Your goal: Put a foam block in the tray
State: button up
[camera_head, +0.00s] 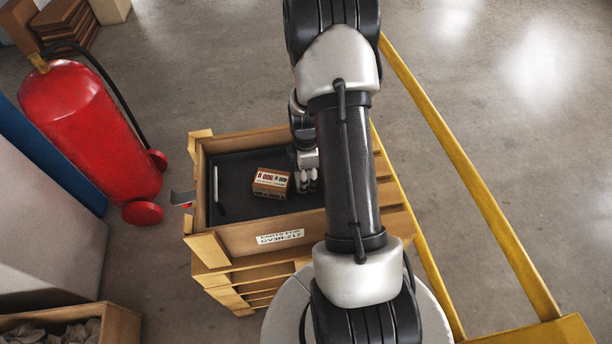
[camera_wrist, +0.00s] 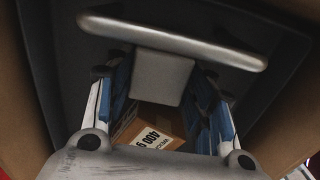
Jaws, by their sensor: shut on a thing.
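My gripper (camera_head: 307,182) is over the right part of a dark tray (camera_head: 235,165) set inside a wooden crate. In the wrist view, its two blue-padded fingers (camera_wrist: 165,92) are on either side of a plain grey block (camera_wrist: 163,77), which looks like the foam block. The gripper is shut on it. In the head view I cannot make out the block; my arm and gripper cover that spot. I cannot tell whether the block touches the tray floor.
A printed cardboard box (camera_head: 270,183) lies in the tray beside my gripper. A pale bar (camera_head: 217,185) runs along the tray's left side. The crate's wooden walls (camera_head: 262,236) surround the tray. A red extinguisher (camera_head: 90,130) stands left; a yellow rail (camera_head: 470,180) runs right.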

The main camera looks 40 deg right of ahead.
jog(key=o, duration=0.7)
jog(key=shift+f, duration=0.15)
notch_tip(320, 180, up, 13)
jog(key=p, duration=0.4)
jog(key=s+a+r+m+t, duration=0.15)
jog(key=a+r+m, duration=0.25)
jog(key=a+r, duration=0.9)
jog(key=s+a+r+m+t, duration=0.3)
jog(key=s+a+r+m, duration=0.4)
jog(key=s+a+r, duration=0.3)
jog(key=s, duration=0.3)
jog(key=shift+s+a+r+m, duration=0.3)
jog(key=shift+a, duration=0.1)
